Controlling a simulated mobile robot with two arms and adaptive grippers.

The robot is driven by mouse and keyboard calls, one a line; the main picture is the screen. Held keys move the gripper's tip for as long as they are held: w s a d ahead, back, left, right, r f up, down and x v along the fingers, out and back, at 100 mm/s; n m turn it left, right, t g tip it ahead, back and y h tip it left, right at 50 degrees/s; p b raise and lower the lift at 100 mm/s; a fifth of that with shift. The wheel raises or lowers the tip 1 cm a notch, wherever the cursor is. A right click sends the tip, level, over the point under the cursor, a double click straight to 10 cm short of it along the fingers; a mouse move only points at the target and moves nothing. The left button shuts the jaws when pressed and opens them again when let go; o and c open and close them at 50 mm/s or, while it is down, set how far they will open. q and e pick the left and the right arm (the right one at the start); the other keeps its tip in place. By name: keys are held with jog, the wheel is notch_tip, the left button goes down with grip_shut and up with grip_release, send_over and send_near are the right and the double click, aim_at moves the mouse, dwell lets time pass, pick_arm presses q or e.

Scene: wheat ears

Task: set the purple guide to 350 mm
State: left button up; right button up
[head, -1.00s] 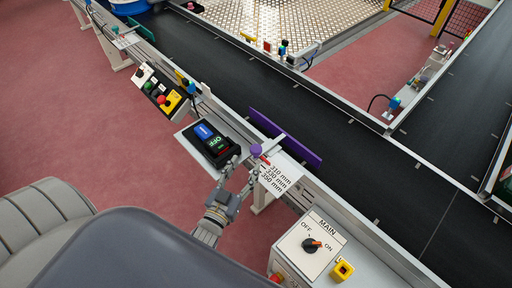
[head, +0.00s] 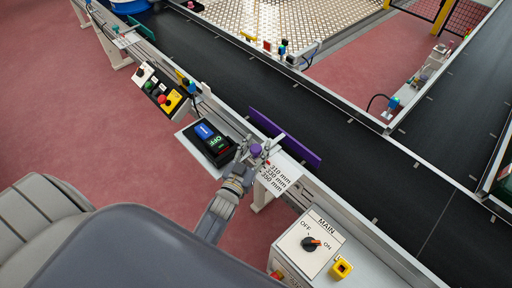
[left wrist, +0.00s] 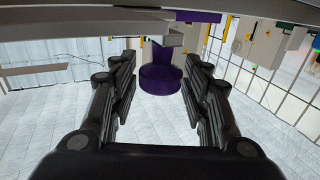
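The purple guide (head: 285,138) is a flat purple plate along the near edge of the black conveyor in the head view. A rod joins it to a round purple knob (head: 256,150) on the near side. A white scale plate (head: 279,176) beside the knob reads 310, 330 and 350 mm. My left gripper (head: 257,152) is at the knob, with its fingers on either side. In the left wrist view the knob (left wrist: 160,80) sits between the two open fingers (left wrist: 158,92), with gaps visible on both sides. My right gripper is not in view.
A MAIN switch panel (head: 311,243) with a yellow button is nearer, at the lower right. A control box (head: 158,91) with several buttons is farther along the rail.

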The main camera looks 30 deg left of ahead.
pick_arm(q)
grip_shut()
jog(key=s, duration=0.1)
jog(key=s+a+p, duration=0.1)
jog(key=s, duration=0.2)
jog(key=shift+a+f, duration=0.2)
jog(key=shift+a, duration=0.05)
jog(key=shift+o, duration=2.2)
grip_release()
jog(key=shift+s, duration=0.1)
jog(key=s, duration=1.2)
jog(key=shift+d+r, duration=0.2)
jog(key=shift+d, duration=0.1)
